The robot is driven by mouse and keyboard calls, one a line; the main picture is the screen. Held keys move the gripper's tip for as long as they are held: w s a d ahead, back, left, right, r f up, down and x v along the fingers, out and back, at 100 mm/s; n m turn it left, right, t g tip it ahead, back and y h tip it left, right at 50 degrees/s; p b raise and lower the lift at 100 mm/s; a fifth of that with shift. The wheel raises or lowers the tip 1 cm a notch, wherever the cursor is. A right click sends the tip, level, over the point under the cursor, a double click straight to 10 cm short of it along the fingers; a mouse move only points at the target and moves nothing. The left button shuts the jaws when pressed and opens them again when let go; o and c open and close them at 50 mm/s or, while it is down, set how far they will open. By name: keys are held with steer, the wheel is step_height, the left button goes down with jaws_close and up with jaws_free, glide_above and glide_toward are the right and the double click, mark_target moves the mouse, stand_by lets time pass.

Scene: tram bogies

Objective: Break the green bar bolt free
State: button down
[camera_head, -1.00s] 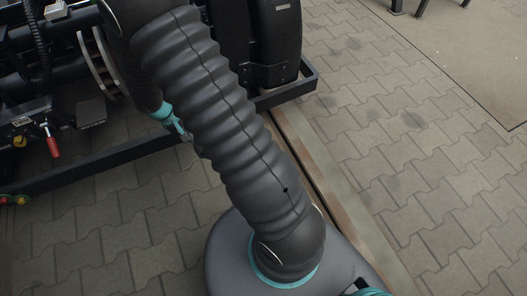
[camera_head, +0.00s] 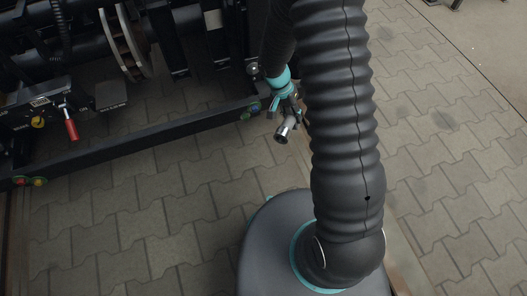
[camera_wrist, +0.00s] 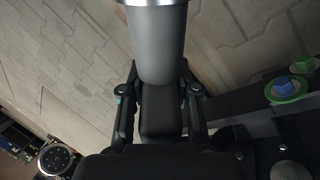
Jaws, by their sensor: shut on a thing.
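My gripper (camera_head: 287,112) is shut on a silver cylindrical tool, which looks like a socket (camera_head: 282,135). The tool hangs clear of the frame, above the paving. In the wrist view the tool's grey barrel (camera_wrist: 156,45) rises between the fingers. A green round bolt or washer with a blue centre (camera_wrist: 286,89) sits at the right of the wrist view, apart from the tool. In the head view small blue and green marks (camera_head: 250,112) show at the right end of the dark bar, just left of my gripper. Their exact shapes are too small to tell.
The dark bar (camera_head: 140,146) runs across the front of the bogie. Red and yellow-green fittings (camera_head: 30,181) mark its left end. A red-handled lever (camera_head: 70,128) and a brake disc (camera_head: 122,45) are behind it. Paving (camera_head: 150,215) in front is clear.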

steer(key=s+a+f+m+y+b, duration=0.1)
steer(key=a+f+m+y+b, duration=0.1)
steer(key=f+m, duration=0.3)
steer(key=s+a+f+m+y+b, duration=0.1)
steer(key=a+f+m+y, duration=0.3)
steer(key=m, duration=0.9)
steer(key=s+a+f+m+g+y+b, duration=0.1)
steer(key=s+a+f+m+y+b, duration=0.1)
steer(key=a+f+m, duration=0.3)
step_height(320, 180, down, 3)
steer(key=m+y+b, duration=0.1)
steer(key=m, duration=0.3)
steer(key=shift+a+r+b, duration=0.15)
steer(key=shift+r+b, duration=0.05)
steer(key=shift+b, duration=0.2)
steer(key=shift+r+p, duration=0.1)
steer(key=shift+p, duration=0.3)
steer(key=w+a+p, duration=0.2)
steer(key=w+p, duration=0.1)
steer(key=w, duration=0.3)
steer(key=shift+w, duration=0.15)
steer(key=shift+p, duration=0.4)
steer(key=shift+t+h+p, duration=0.3)
steer(key=shift+h+p, duration=0.7)
steer(key=shift+p, duration=0.85)
